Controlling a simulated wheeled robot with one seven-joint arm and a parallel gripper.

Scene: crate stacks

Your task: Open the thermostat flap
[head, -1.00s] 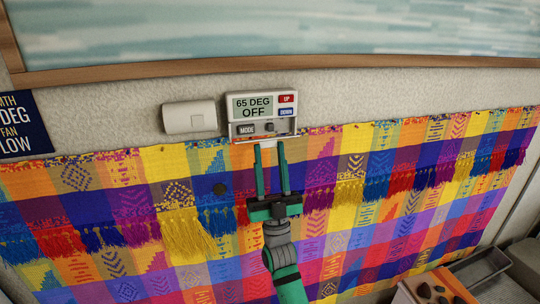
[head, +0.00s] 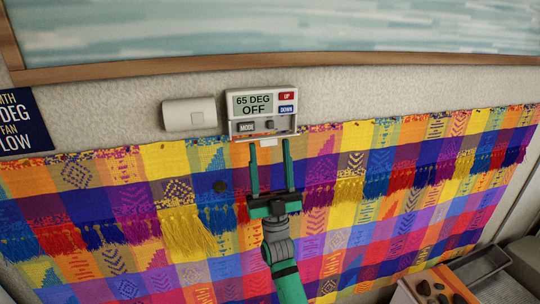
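The thermostat (head: 262,104) is a white box on the wall in the head view. Its display reads "65 DEG OFF", beside a red UP button and a blue DOWN button. Its lower grey strip (head: 262,127) shows a MODE label and a small dark knob. A small white tab (head: 268,142) shows at the bottom edge; I cannot tell exactly how the flap stands. My gripper (head: 270,141) points up from below, fingers spread apart and empty. Its fingertips are at the thermostat's lower edge, on either side of the tab in the picture. Contact cannot be made out.
A white box (head: 189,114) is on the wall just left of the thermostat. A dark blue sign (head: 22,122) is at far left. A colourful fringed cloth (head: 110,210) covers the wall below. A wooden-framed panel (head: 300,35) is above.

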